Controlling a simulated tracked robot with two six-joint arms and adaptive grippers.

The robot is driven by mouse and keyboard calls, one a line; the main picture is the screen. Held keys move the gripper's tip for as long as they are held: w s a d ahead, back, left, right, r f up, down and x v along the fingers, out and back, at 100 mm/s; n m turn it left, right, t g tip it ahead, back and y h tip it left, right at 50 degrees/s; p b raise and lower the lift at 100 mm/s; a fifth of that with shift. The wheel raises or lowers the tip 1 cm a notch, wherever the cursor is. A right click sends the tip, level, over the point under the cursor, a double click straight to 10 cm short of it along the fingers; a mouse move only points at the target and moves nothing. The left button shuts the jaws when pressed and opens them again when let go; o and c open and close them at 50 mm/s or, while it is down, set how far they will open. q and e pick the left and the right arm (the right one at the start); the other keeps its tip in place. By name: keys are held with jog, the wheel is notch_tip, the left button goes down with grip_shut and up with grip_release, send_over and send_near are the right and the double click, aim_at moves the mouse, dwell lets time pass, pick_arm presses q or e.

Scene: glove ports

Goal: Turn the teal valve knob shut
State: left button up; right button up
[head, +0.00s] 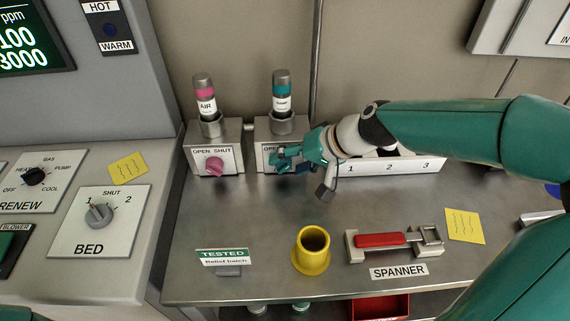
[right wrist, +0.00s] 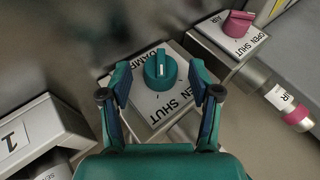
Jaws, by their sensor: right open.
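The teal valve knob (right wrist: 160,70) sits on a white plate (right wrist: 160,102) marked OPEN and SHUT in the right wrist view. A white line marks the knob's top. My right gripper (right wrist: 160,75) is open, with one finger on each side of the knob and gaps between. In the head view, my right gripper (head: 290,157) is at the front of the teal-banded valve's box and largely hides the knob. The valve's teal-banded cylinder (head: 282,90) stands upright above it. My left gripper is not in view.
The pink AIR knob (head: 214,166) is close by on the left. A white numbered rack (head: 390,167) stands right of the teal valve. A yellow cup (head: 312,250) and a red-handled spanner (head: 385,240) are on the steel bench (head: 265,215) in front.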

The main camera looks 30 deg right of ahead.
jog(key=shift+w+a+f, duration=0.25)
jog(key=shift+w+f, duration=0.1)
jog(key=shift+f, duration=0.1)
jog(key=c, duration=1.1)
jog(key=y+b, duration=0.1)
jog(key=b, duration=0.5)
jog(key=shift+d+f+t, duration=0.1)
jog(key=shift+f+t, duration=0.25)
jog(key=shift+t, duration=0.05)
jog(key=shift+c, duration=0.2)
jog(key=shift+r, duration=0.3)
jog(key=o, duration=1.1)
jog(key=shift+o, duration=0.2)
